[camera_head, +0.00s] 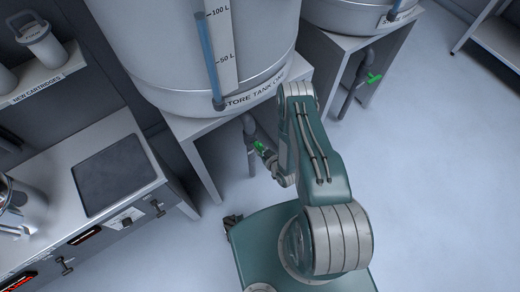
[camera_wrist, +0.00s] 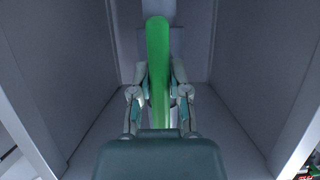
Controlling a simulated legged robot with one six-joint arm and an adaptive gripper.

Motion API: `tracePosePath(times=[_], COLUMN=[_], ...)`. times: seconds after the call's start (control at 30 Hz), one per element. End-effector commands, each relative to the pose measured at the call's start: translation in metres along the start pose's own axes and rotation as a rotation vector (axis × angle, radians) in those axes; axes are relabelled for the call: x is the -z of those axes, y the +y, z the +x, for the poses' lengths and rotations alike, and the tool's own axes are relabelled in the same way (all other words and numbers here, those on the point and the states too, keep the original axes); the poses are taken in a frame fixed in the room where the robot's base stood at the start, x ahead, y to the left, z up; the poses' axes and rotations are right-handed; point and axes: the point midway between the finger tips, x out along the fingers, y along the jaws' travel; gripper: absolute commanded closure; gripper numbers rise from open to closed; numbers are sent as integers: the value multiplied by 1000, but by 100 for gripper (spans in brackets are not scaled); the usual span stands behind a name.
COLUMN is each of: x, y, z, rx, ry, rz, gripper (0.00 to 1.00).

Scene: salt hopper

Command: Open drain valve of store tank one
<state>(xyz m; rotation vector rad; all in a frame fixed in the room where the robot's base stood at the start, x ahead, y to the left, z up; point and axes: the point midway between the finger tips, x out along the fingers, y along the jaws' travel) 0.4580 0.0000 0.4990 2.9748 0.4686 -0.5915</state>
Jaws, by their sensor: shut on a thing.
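Store tank one (camera_head: 200,60) is a large grey tank with a level gauge, standing on a grey stand (camera_head: 210,130). Its drain valve has a green handle (camera_head: 260,146) on a grey pipe (camera_head: 250,130) below the tank. My gripper (camera_head: 270,158) is at that handle, partly hidden by my arm in the head view. In the wrist view the green handle (camera_wrist: 158,60) stands upright between the two fingers of my gripper (camera_wrist: 160,88), and they are shut on it. Where the handle joins the pipe is hidden.
A second tank (camera_head: 355,15) at the upper right has its own green valve handle (camera_head: 374,77). A counter (camera_head: 60,215) with a dark plate (camera_head: 112,175) and a shelf (camera_head: 40,85) of cartridges are on the left. The floor at the right (camera_head: 440,170) is clear.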

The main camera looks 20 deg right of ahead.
Motion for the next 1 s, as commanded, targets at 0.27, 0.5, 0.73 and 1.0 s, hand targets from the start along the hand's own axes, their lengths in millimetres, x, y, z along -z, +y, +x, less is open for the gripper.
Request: tracePosePath(times=[0.27, 0.5, 0.73, 1.0], x=[-2, -2, -1, -1], y=[0, 0, 0, 0], z=[-2, -1, 0, -13], rx=[-7, -6, -4, -5], ry=[-5, -5, -2, -3], rz=[-2, -2, -4, -2], gripper=[100, 43, 43, 43])
